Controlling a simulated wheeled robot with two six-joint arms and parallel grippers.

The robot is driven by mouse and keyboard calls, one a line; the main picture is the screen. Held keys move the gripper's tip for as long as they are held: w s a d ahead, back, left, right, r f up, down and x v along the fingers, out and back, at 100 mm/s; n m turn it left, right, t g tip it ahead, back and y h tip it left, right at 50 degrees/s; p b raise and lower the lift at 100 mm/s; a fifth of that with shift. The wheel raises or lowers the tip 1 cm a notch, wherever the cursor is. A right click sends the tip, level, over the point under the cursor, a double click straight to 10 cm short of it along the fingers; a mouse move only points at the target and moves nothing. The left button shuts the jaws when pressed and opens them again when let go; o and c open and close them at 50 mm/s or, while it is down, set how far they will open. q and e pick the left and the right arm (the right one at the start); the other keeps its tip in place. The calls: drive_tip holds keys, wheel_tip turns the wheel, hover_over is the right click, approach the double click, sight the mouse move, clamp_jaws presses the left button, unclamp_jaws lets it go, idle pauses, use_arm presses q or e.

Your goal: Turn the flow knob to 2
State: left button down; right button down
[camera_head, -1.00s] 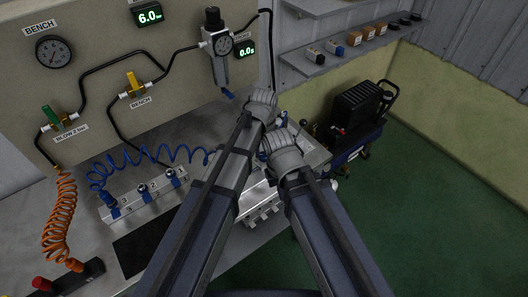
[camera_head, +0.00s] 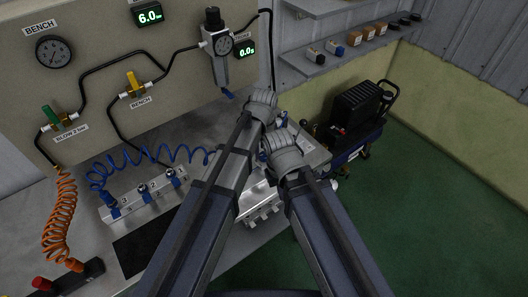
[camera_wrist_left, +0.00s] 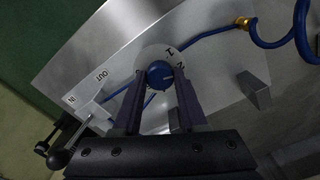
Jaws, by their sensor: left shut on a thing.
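In the left wrist view, the blue flow knob (camera_wrist_left: 159,74) sits on a white round dial (camera_wrist_left: 146,56) on a pale metal panel. Black figures, apparently 1 and 2, show on the dial at the knob's right. The knob's exact pointing is too small to read. My left gripper (camera_wrist_left: 158,84) is shut on the knob, one dark finger on each side. In the head view, the ends of my left arm (camera_head: 262,103) and right arm (camera_head: 283,155) are close together over the bench, and the fingers and knob are hidden there.
A blue hose (camera_wrist_left: 212,37) with a brass fitting (camera_wrist_left: 242,23) runs beside the knob. A grey block (camera_wrist_left: 254,90) stands to its right. The head view shows a regulator (camera_head: 216,45), a 6.0 display (camera_head: 147,15), a blue coiled hose (camera_head: 130,158) and a black machine (camera_head: 355,110).

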sight(264, 155)
use_arm(q)
drive_tip(key=shift+c, duration=2.2)
unclamp_jaws()
drive_tip(key=shift+r, duration=0.1)
wheel_tip(264, 155, up, 8)
drive_tip(key=p, duration=0.8)
drive_tip(key=shift+f, duration=0.2)
